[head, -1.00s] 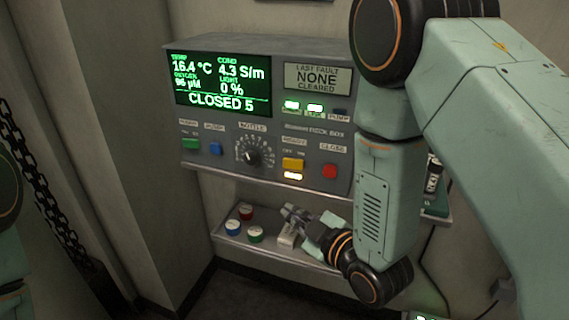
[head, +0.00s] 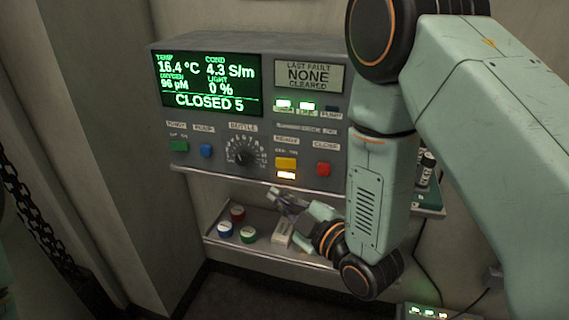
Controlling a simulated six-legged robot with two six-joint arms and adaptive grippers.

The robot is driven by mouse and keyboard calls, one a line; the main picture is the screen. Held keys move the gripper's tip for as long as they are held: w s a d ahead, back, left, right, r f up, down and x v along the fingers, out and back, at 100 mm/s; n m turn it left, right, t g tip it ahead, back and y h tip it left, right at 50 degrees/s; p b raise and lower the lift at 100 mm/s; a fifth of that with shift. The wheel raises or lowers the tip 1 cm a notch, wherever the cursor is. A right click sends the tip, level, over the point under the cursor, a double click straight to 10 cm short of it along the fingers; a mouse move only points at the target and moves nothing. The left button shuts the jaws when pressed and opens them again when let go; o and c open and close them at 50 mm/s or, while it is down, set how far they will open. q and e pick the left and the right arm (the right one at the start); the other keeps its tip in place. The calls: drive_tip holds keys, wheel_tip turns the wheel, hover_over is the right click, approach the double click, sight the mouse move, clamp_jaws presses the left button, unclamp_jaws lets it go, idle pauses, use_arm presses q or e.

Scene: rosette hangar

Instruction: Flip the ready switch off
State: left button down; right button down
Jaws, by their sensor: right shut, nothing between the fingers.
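The ready switch (head: 285,163) is a yellow rocker on the grey control panel (head: 207,122), under a READY label, with a lit lamp (head: 286,175) just below it. My right gripper (head: 273,192) is shut and empty. It shows just below the panel's lower edge, below and slightly left of the switch, apart from it. The arm comes down from the upper right. My left gripper is not in view.
A red CLOSE button (head: 323,169) sits right of the switch, a bottle dial (head: 242,156) left of it. A chain (head: 40,225) hangs at left.

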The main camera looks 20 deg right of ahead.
sight(286, 163)
drive_tip(key=w+d, duration=0.1)
drive_tip(key=w, duration=0.1)
drive_tip(key=w+d, duration=0.1)
drive_tip(key=w, duration=0.1)
drive_tip(key=w+d, duration=0.1)
drive_tip(key=w, duration=0.2)
drive_tip(key=shift+w+d+r, duration=0.1)
drive_tip(key=shift+d+r, duration=0.05)
drive_tip(key=shift+d, duration=0.25)
drive_tip(key=shift+w, duration=0.1)
drive_tip(key=shift+a, duration=0.15)
drive_tip(key=shift+a, duration=0.1)
idle(0.4)
